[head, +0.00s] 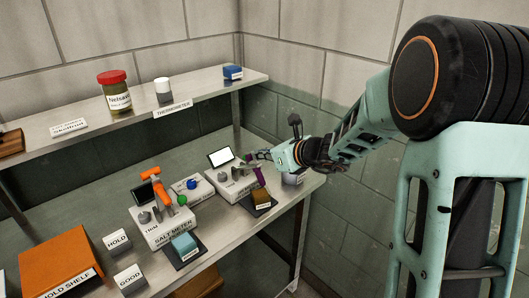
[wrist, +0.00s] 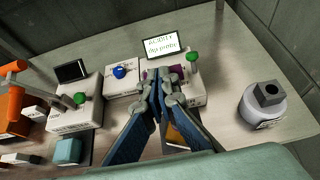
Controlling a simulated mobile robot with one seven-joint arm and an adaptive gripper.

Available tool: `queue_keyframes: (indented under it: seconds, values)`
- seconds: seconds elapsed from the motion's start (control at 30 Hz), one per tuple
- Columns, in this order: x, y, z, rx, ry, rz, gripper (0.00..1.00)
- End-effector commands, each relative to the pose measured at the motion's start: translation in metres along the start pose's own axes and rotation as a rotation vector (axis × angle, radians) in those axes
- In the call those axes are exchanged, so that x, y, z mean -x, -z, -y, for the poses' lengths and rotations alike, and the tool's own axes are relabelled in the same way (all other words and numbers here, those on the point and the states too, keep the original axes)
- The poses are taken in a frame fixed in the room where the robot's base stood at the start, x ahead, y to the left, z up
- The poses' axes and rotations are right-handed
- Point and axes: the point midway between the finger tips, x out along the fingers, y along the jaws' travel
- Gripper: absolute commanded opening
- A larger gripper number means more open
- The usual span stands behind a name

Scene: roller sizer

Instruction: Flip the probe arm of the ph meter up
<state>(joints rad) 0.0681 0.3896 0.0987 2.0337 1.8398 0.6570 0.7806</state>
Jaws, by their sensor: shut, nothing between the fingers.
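The pH meter is a white box (head: 232,185) on the lower bench with a tilted screen (head: 220,157). In the wrist view only a bit of purple (wrist: 151,73) shows behind my fingers, and the rest is hidden. My gripper (head: 257,155) is shut and empty, its fingertips (wrist: 164,80) over the meter close to the probe arm. I cannot tell whether they touch.
Left of it stand a small box with a blue knob (head: 191,184) and the salt meter (head: 170,231) with an orange arm (head: 153,187). A dark pad with a brown block (head: 261,197) lies in front. A grey-white container (wrist: 265,105) is right. A shelf (head: 200,92) runs above.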

Motion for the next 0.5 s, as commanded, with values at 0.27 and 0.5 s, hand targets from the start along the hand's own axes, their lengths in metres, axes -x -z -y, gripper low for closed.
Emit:
queue_keyframes:
  seconds: [0.27, 0.5]
  values:
    - [-0.019, -0.036, -0.001, -0.002, -0.004, 0.002, 0.00]
    - [-0.039, -0.059, -0.001, -0.003, -0.004, 0.002, 0.00]
